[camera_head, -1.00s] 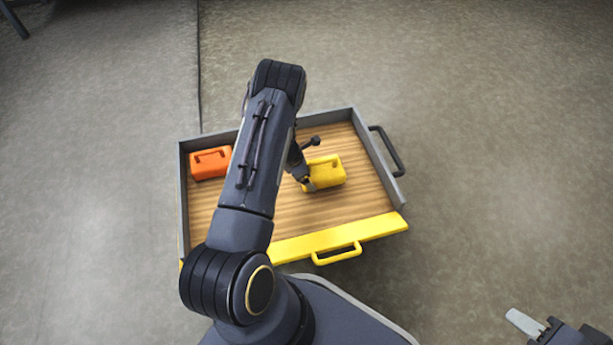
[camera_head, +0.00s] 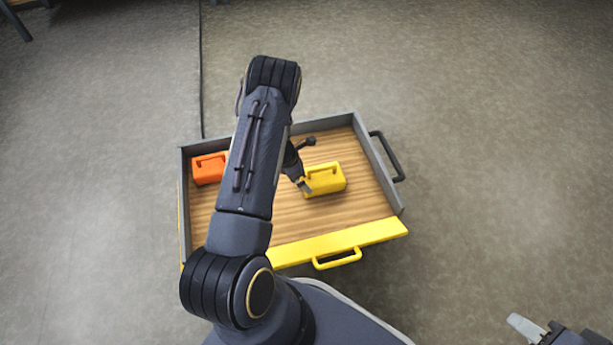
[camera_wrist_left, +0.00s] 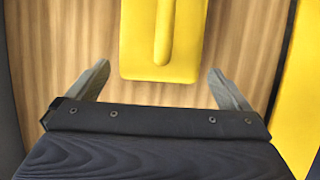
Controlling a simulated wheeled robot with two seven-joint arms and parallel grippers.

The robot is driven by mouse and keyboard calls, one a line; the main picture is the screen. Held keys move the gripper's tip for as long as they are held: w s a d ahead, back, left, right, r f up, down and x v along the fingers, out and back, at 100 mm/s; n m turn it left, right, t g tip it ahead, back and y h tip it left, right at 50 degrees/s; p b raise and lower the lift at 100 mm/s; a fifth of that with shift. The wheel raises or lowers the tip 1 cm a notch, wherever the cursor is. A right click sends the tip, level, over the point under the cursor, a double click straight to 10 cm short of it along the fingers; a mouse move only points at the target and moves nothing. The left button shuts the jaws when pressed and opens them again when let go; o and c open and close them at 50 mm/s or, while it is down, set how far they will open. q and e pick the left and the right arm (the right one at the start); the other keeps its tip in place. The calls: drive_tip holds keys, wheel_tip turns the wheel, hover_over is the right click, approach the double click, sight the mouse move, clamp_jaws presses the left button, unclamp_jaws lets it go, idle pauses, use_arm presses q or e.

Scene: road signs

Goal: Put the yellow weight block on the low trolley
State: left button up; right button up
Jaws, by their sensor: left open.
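The yellow weight block (camera_head: 328,178), with a handle on top, sits on the wooden deck of the low trolley (camera_head: 300,223). In the left wrist view the yellow block (camera_wrist_left: 150,66) lies just ahead of and between the fingertips. My left gripper (camera_head: 305,186) is at the left side of the block; in the left wrist view it (camera_wrist_left: 160,82) is open, with clear gaps to the block and nothing held. My right gripper (camera_head: 525,328) shows only partly at the bottom right corner; its jaw state is unclear.
An orange block (camera_head: 209,169) sits on the deck at the left, partly near my arm. The trolley has grey raised walls, a yellow front edge (camera_head: 350,237) with a handle, and a dark side handle (camera_head: 388,157). The floor around it is clear.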

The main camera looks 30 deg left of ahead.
use_arm(q)
drive_tip(key=a+r+n+t+y+p, duration=0.1)
drive_tip(key=a+r+n+t+y, duration=0.15)
drive_tip(key=r+n, duration=1.1)
drive_tip(key=a+r+n+t+y+p, duration=0.1)
drive_tip(key=a+r+n+t+y, duration=0.15)
drive_tip(key=r+n, duration=1.05)
drive_tip(key=s+d+r+n+g, duration=0.1)
drive_tip(key=s+d+r+n, duration=0.3)
drive_tip(key=s+r, duration=0.25)
drive_tip(key=s+d+r+n, duration=0.3)
drive_tip(key=s+r+n, duration=0.2)
drive_tip(key=r, duration=0.2)
drive_tip(key=s+d+n+g+h, duration=0.2)
drive_tip(key=s+d+n+h, duration=0.3)
drive_tip(key=s+d+n, duration=0.5)
drive_tip(key=s+d, duration=0.4)
drive_tip(key=d, duration=0.1)
drive_tip(key=shift+s+r+h, duration=0.3)
drive_tip(key=shift+r+h, duration=0.1)
drive_tip(key=shift+n, duration=0.25)
